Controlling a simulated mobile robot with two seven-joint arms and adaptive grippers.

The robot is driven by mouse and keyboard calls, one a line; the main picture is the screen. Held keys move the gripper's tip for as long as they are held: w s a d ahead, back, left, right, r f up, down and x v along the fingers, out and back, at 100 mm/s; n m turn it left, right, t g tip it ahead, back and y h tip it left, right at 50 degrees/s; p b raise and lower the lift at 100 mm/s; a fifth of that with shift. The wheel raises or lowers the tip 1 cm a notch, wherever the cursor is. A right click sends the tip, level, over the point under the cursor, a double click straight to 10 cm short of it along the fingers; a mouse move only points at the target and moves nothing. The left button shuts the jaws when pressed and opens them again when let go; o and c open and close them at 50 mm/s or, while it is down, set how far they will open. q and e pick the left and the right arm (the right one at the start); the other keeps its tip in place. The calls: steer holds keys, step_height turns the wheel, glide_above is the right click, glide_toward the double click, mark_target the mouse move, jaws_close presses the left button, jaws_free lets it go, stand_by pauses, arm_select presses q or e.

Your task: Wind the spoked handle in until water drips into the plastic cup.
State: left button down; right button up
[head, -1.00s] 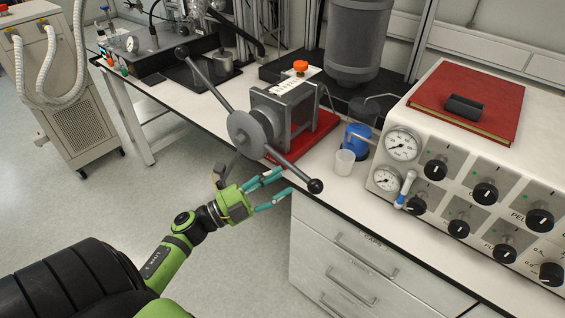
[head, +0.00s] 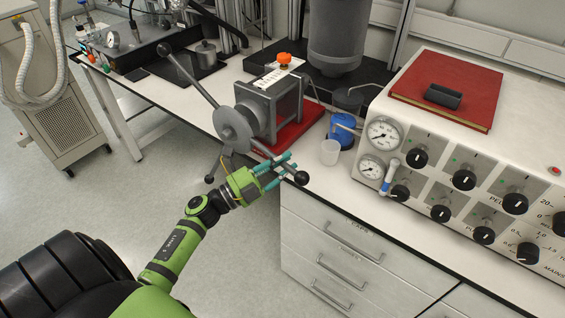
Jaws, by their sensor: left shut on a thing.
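The spoked handle (head: 233,128) is a grey hub with ball-ended spokes on the front of a grey pump block (head: 276,101). One spoke points to the upper left, one short spoke points down, and one points to the lower right. My left gripper (head: 281,170) is shut on the lower-right spoke, near its dark ball end (head: 302,178). The translucent plastic cup (head: 330,151) stands upright on the bench to the right of the handle, in front of a blue-topped fitting (head: 343,128). I see no water in it or dripping. My right gripper is out of view.
The pump stands on a red base (head: 300,128) near the bench's front edge. A white control panel (head: 455,180) with gauges and knobs stands right of the cup, a red book (head: 446,88) on top. Drawers (head: 335,245) lie below. Open floor lies to the left.

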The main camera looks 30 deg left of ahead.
arm_select(q)
step_height(320, 180, down, 9)
steer(key=a+m+g+b, duration=0.1)
steer(key=m+g+b, duration=0.1)
steer(key=m+b, duration=0.3)
steer(key=shift+a+m+g+b, duration=0.15)
steer(key=shift+m+g+b, duration=0.15)
steer(key=shift+b, duration=0.35)
steer(key=c, duration=1.1)
jaws_free()
steer(key=shift+r, duration=0.1)
steer(key=shift+o, duration=0.2)
steer(key=v, duration=1.2)
